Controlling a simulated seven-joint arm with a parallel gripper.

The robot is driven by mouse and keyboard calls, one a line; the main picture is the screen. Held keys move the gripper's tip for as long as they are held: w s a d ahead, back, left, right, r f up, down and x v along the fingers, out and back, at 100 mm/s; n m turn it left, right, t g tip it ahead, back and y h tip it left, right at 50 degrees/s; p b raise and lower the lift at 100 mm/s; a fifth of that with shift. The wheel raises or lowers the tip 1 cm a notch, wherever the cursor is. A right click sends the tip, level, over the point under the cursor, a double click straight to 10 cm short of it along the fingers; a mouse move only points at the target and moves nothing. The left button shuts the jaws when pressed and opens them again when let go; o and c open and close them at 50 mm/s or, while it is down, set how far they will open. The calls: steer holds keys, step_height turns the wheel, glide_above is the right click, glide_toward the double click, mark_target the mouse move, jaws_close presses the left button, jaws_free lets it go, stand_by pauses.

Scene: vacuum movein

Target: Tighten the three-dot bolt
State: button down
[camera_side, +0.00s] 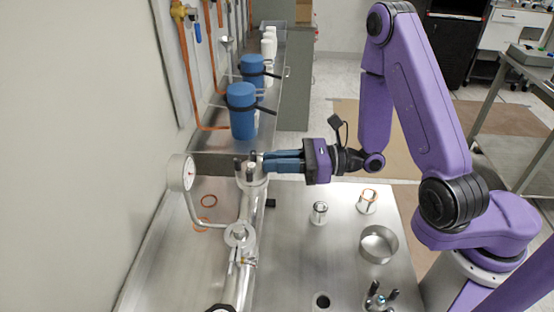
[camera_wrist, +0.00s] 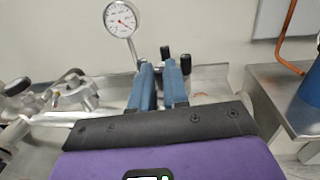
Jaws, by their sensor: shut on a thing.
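My gripper (camera_side: 265,161) reaches in level from the right to the top of the upright flange (camera_side: 251,182) on the steel pipe. Its blue fingers are closed around a bolt at the flange's right side; the fingers hide most of that bolt. Other black-topped bolts (camera_side: 237,163) stand upright on the flange. In the wrist view the fingertips (camera_wrist: 159,68) are close together, with one black bolt top (camera_wrist: 165,52) showing between and beyond them. Another black bolt top (camera_wrist: 185,63) is just right of the right finger. No dot marks can be read, so I cannot tell which is the three-dot bolt.
A pressure gauge (camera_side: 181,172) stands left of the flange. A lower clamp (camera_side: 239,234) sits nearer on the pipe. Blue bottles (camera_side: 242,110) stand on the shelf behind. A metal ring (camera_side: 379,244) and small parts lie on the bench at right.

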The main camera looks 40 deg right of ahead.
steer(key=shift+m+t+h, duration=0.3)
steer(key=shift+t, duration=0.1)
steer(key=c, duration=1.1)
jaws_free()
steer(key=v, duration=1.7)
steer(key=shift+s, duration=0.25)
steer(key=shift+d, duration=0.15)
